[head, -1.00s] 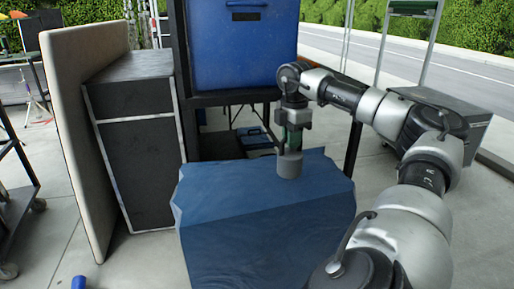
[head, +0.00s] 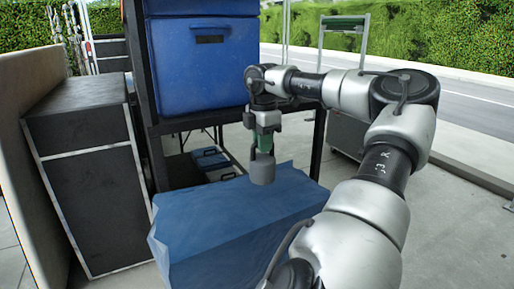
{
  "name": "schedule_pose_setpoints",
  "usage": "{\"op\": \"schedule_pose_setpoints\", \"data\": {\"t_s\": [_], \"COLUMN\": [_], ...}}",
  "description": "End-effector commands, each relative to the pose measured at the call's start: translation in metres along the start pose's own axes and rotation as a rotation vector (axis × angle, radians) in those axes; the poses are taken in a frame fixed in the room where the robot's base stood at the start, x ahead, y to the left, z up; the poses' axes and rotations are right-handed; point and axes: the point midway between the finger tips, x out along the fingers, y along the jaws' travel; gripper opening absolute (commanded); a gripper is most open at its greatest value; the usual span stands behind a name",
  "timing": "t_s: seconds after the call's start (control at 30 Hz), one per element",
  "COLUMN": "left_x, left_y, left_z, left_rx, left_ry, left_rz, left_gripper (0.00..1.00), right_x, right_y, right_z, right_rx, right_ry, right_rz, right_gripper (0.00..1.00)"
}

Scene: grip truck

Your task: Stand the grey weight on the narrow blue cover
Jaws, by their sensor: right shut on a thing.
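The grey weight (head: 263,171) is a short cylinder with a thinner upper part. My right gripper (head: 264,150) points down and is shut on that upper part, which its fingers partly hide. The weight hangs upright over the back part of the blue cover (head: 215,228). I cannot tell whether its base touches the cover or is slightly above it. The cover is draped over a box-like shape, with a flat top and creased sides. My right arm hides part of its right side. My left gripper is not in view.
A dark rack behind the cover holds a big blue bin (head: 205,60), with smaller blue-lidded cases (head: 210,158) below. A black case (head: 90,180) and a beige panel (head: 25,85) stand at the left. A green-topped cart (head: 345,24) stands at the back right.

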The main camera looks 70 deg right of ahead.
Motion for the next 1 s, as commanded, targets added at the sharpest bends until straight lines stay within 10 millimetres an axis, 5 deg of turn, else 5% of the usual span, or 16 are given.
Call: {"op": "schedule_pose_setpoints", "data": {"t_s": [0.3,0.6,1.0], "left_x": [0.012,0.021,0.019], "left_y": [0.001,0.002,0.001], "left_z": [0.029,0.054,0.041], "left_rx": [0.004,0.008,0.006], "left_ry": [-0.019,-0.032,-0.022], "left_rz": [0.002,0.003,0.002], "left_gripper": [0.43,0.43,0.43], "right_x": [0.032,0.050,0.085], "right_y": [0.045,0.068,0.070], "right_z": [-0.040,-0.059,-0.061], "right_rx": [-0.003,0.000,0.001], "right_ry": [0.005,0.004,0.002], "right_rz": [0.003,0.005,0.004], "right_gripper": [0.00,0.00,0.00]}}
